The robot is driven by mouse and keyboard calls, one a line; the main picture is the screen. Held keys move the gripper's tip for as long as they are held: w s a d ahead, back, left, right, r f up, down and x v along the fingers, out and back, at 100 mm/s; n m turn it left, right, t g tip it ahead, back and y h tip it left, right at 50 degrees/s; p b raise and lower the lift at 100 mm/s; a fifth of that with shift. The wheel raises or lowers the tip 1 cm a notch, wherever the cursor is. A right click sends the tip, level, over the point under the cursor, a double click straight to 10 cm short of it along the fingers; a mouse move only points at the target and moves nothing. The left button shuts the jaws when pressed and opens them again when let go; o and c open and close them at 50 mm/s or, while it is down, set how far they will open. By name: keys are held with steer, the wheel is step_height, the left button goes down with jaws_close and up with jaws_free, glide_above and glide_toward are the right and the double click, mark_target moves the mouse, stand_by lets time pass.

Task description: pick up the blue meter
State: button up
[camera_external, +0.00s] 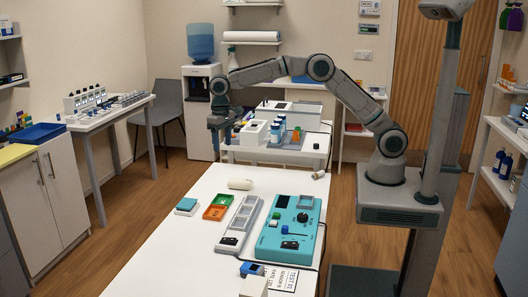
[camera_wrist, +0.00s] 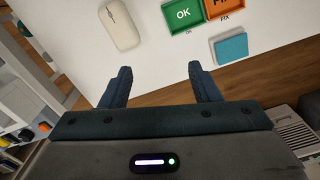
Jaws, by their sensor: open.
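A small blue device (camera_external: 251,268), likely the blue meter, lies near the front end of the white table (camera_external: 172,245), beside a paper sign. It is small here, and I cannot make out its face. It does not show in the wrist view. My gripper (camera_external: 224,122) is raised beyond the far end of the white table, well away from the blue device. In the wrist view, my gripper (camera_wrist: 160,70) has its two dark fingers spread apart with nothing between them.
A large teal panel (camera_external: 272,240), a grey strip unit (camera_external: 240,222), green (camera_wrist: 183,15) and orange (camera_wrist: 224,8) trays, a small teal box (camera_wrist: 229,48) and a cream rounded object (camera_wrist: 120,25) occupy the table. A printed sheet (camera_external: 283,279) lies near the blue device. The table's left front is clear.

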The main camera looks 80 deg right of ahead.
steer(key=s+a+f, duration=0.2)
steer(key=a, duration=1)
steer(key=n+b, duration=0.1)
glide_above(250, 266)
steer(key=f, duration=1.2)
steer(key=shift+s+a, duration=0.1)
steer(key=shift+s, duration=0.15)
steer(key=shift+w+f+p, duration=0.15)
steer(key=shift+f+p, duration=0.25)
steer(key=shift+f, duration=0.9)
steer(key=shift+w+f+p, duration=0.1)
steer(key=shift+f+p, duration=0.25)
steer(key=shift+f, duration=0.95)
steer(key=c, duration=1.1)
